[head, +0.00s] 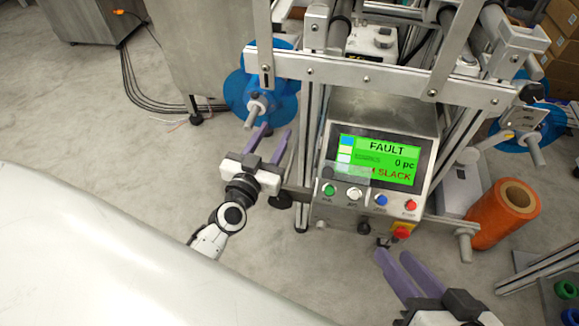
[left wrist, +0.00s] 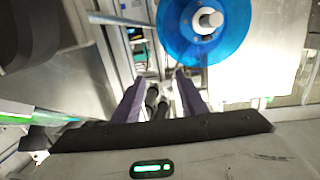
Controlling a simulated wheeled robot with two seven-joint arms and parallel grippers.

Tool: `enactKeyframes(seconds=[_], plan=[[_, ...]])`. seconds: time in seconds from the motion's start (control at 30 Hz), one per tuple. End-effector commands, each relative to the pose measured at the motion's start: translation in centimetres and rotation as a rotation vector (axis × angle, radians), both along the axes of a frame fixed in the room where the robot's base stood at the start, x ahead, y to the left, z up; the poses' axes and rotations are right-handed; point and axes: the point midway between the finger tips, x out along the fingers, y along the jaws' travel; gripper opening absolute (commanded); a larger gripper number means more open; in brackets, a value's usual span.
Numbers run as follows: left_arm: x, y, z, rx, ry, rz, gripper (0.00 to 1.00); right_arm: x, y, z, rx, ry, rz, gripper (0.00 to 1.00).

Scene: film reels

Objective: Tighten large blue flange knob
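A large blue flange (head: 262,84) sits on a spindle at the left of the machine, with a grey knob (head: 256,106) at its centre. The flange also shows in the left wrist view (left wrist: 180,35), with the knob (left wrist: 207,20) above and right of the fingers. My left gripper (head: 272,130) is open and empty, its purple fingers pointing up just below the knob and apart from it. My right gripper (head: 390,255) is open near the lower right of the machine, with nothing seen between its fingers. Another blue flange (head: 520,130) is at the machine's right side.
The control panel (head: 378,160) reads FAULT and SLACK and stands between the two arms. An orange roll (head: 503,212) stands on the floor at right. Metal frame bars (head: 380,78) cross above the panel. Open floor (head: 90,130) lies at left.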

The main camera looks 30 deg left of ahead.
Motion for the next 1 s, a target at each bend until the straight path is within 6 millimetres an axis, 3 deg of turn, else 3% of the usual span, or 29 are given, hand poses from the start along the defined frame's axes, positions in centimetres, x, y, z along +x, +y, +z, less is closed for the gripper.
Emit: enactKeyframes(seconds=[0.03, 0.5, 0.73, 1.0], plan=[[-0.7, -0.8, 0.8, 0.001, 0.017, -0.032, 0.39, 0.0, 0.0, 1.3, 0.0, 0.0, 0.0, 0.31], [-6.8, -7.4, 0.9, -0.027, 0.222, -0.26, 0.39, 0.0, 0.0, 6.7, 0.0, 0.0, 0.0, 0.31], [-8.9, -8.7, 0.4, -0.037, 0.294, -0.302, 0.39, 0.0, 0.0, 7.8, 0.0, 0.0, 0.0, 0.31], [-9.3, -9.0, 0.1, -0.039, 0.31, -0.309, 0.39, 0.0, 0.0, 7.9, 0.0, 0.0, 0.0, 0.31]])
